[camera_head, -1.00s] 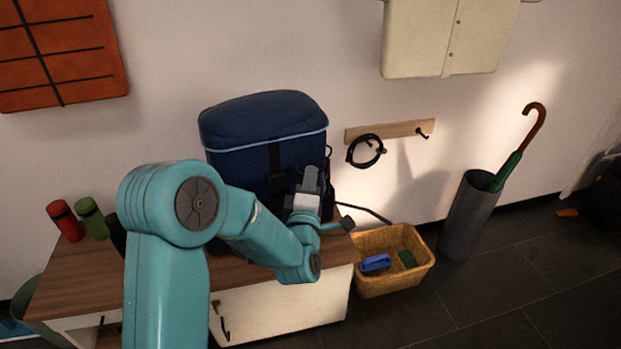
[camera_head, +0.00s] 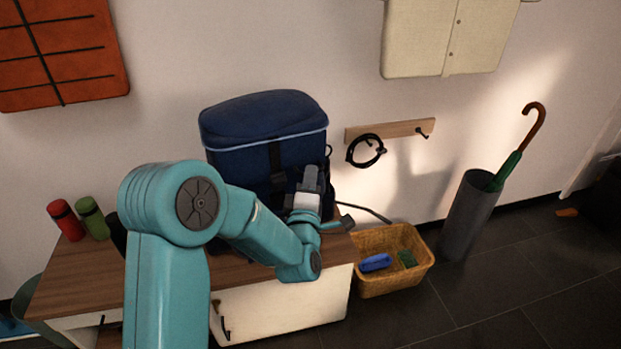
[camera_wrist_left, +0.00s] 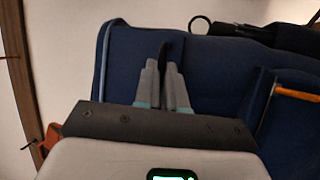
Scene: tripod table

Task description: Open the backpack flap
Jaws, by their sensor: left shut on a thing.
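The dark blue backpack (camera_head: 240,165) stands upright on the wooden cabinet top against the wall. Its rounded top flap (camera_head: 262,112) is down, with a light blue trim along its edge. A black strap (camera_head: 275,158) runs down the front from the flap. My left gripper (camera_head: 311,176) is low at the backpack's front right. In the left wrist view, my left fingers (camera_wrist_left: 164,68) are close together on a dark strap end (camera_wrist_left: 166,47) against the blue fabric. The fingers hide most of what they hold. My right gripper is not in view.
Red (camera_head: 66,220) and green (camera_head: 92,217) bottles stand at the cabinet's left. A wicker basket (camera_head: 395,285) is on the floor to the right, near a grey umbrella stand (camera_head: 468,215). A wooden hook rail (camera_head: 395,129) is on the wall.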

